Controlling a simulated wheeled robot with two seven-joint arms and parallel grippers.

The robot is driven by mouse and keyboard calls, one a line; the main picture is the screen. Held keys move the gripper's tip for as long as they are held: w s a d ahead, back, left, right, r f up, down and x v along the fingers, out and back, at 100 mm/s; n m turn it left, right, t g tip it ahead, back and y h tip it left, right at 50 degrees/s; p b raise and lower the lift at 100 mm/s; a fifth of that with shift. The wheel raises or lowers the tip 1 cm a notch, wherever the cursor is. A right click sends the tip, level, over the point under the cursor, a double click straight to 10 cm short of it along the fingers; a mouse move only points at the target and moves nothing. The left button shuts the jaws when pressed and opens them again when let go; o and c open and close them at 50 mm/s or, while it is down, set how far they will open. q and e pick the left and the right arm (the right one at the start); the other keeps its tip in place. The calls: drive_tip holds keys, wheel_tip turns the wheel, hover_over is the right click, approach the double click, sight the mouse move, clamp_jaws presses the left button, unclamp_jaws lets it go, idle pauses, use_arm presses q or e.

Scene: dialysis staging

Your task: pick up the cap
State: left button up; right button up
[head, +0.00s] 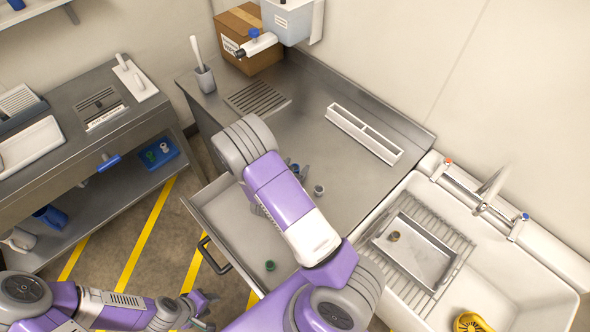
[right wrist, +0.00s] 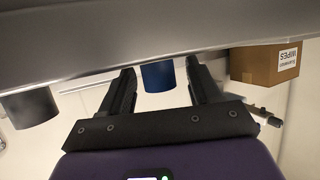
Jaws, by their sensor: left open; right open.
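A small blue cap (right wrist: 157,77) stands on the steel counter between the fingers of my right gripper (right wrist: 164,76), which is open around it. I cannot tell whether either finger touches it. In the head view the blue cap (head: 294,168) shows just beyond my right forearm, which hides most of that gripper. A grey cap (head: 318,190) stands close by on the counter; it also shows at the left of the right wrist view (right wrist: 30,108). My left gripper (head: 204,301) is open and empty, low over the floor at the lower left.
A green cap (head: 270,265) lies in the open drawer (head: 225,218). A white divided tray (head: 363,133) and a cardboard box (head: 249,40) stand on the counter. The sink at right holds a metal tray (head: 432,262) with a small brownish piece.

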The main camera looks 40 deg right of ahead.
drive_tip(key=shift+c, duration=0.3)
drive_tip(key=c, duration=1)
drive_tip(key=shift+o, duration=0.2)
